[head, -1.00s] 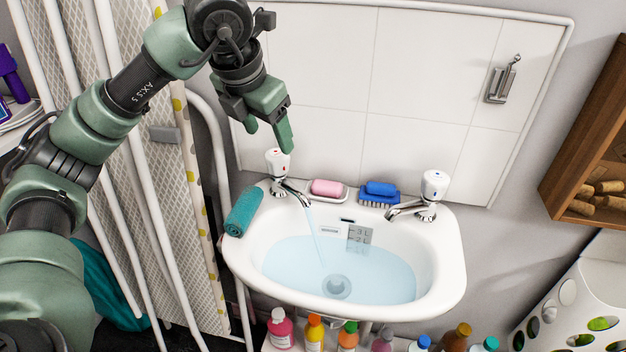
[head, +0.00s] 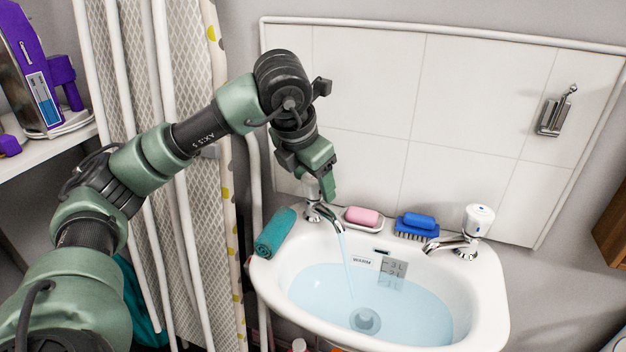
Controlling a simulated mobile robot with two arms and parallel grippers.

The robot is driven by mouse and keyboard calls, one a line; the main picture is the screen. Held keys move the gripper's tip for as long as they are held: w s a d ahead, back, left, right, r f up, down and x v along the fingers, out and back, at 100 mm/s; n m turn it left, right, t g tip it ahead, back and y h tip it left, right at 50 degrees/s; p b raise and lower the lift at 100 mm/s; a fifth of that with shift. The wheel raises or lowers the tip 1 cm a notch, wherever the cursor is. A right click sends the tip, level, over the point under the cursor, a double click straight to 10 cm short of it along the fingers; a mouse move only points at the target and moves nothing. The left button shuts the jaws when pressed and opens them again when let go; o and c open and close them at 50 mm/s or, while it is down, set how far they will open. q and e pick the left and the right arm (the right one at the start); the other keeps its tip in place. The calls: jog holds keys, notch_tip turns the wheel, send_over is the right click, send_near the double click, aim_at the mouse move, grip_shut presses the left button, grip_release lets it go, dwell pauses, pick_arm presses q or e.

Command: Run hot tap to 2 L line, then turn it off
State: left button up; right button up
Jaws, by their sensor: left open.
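The left tap (head: 312,189), with a white head, stands at the back left of the white basin (head: 492,300). A thin stream of water (head: 347,265) runs from its spout into the basin. The pale blue water (head: 318,290) covers the drain, its surface near the 2 L mark on the grey level plate (head: 394,268). My left gripper (head: 319,188) is open at the left tap's head, pointing down and partly hiding it; I cannot tell whether it touches. The right tap (head: 478,221), with a blue mark, shows no stream. My right gripper is out of view.
A rolled teal cloth (head: 276,232) lies on the basin's left rim. A pink soap (head: 362,216) in a dish and a blue brush (head: 416,226) sit between the taps. A folded ironing board (head: 190,80) stands at left.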

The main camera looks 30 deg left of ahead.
pick_arm(q)
jog(key=c, duration=1.4)
jog(key=shift+o, duration=0.2)
jog(key=m+h, duration=0.1)
jog(key=m, duration=0.3)
jog(key=shift+a+h, duration=0.1)
jog(key=shift+h, duration=0.2)
jog(key=m+h+p, duration=0.1)
jog(key=m, duration=0.3)
jog(key=shift+g+h+p, duration=0.4)
jog(key=shift+m, duration=1)
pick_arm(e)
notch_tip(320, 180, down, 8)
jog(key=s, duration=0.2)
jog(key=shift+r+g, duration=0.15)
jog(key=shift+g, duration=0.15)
